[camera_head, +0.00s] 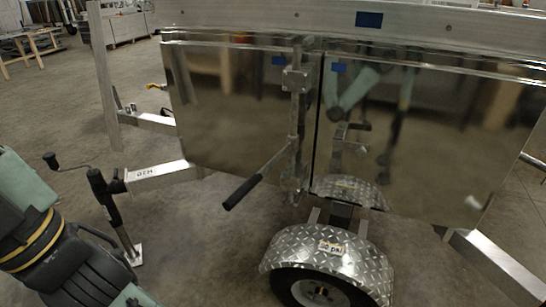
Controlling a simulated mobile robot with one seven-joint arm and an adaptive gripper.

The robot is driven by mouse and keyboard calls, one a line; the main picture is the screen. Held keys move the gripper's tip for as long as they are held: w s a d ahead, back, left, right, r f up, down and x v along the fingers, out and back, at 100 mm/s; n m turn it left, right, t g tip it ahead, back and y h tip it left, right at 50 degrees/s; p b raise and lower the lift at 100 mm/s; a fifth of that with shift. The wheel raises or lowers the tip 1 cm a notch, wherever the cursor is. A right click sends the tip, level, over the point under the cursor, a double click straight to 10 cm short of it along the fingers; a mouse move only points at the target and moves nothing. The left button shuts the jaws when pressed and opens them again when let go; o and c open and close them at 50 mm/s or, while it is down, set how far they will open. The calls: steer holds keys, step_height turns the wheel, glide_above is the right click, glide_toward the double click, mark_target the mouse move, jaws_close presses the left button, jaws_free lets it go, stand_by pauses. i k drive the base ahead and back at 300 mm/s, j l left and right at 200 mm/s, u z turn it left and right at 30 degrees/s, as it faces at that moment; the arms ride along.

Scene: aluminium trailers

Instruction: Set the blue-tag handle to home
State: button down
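A lever handle with a black grip (242,192) slants down and left from a vertical latch rod (296,120) on the front of the shiny metal trailer box. The rod runs beside the seam between two mirror-like panels. A larger blue tag (369,19) is on the rail above. My arm shows at the lower left, away from the lever. My gripper is not in view.
A trailer jack with a crank (98,185) stands left of the lever, near an aluminium drawbar (155,173). A diamond-plate fender (325,255) over a wheel projects below the box. A drawbar (492,262) lies lower right. Concrete floor (205,235) is open below the lever.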

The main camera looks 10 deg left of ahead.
mark_target(292, 146)
steer(key=i+j+z, duration=0.25)
steer(key=j, duration=0.25)
steer(key=i+j+z, duration=0.3)
steer(key=j, duration=0.25)
steer(key=j+z, duration=0.25)
steer(key=j, duration=0.35)
steer(key=i+j+z, duration=0.15)
steer(key=j+z, duration=0.15)
steer(key=j, duration=0.3)
steer(key=j+z, duration=0.25)
steer(key=j, duration=0.4)
steer(key=k+l, duration=0.4)
steer(key=k+l+z, duration=0.15)
steer(key=k+l, duration=0.25)
steer(key=l, duration=0.15)
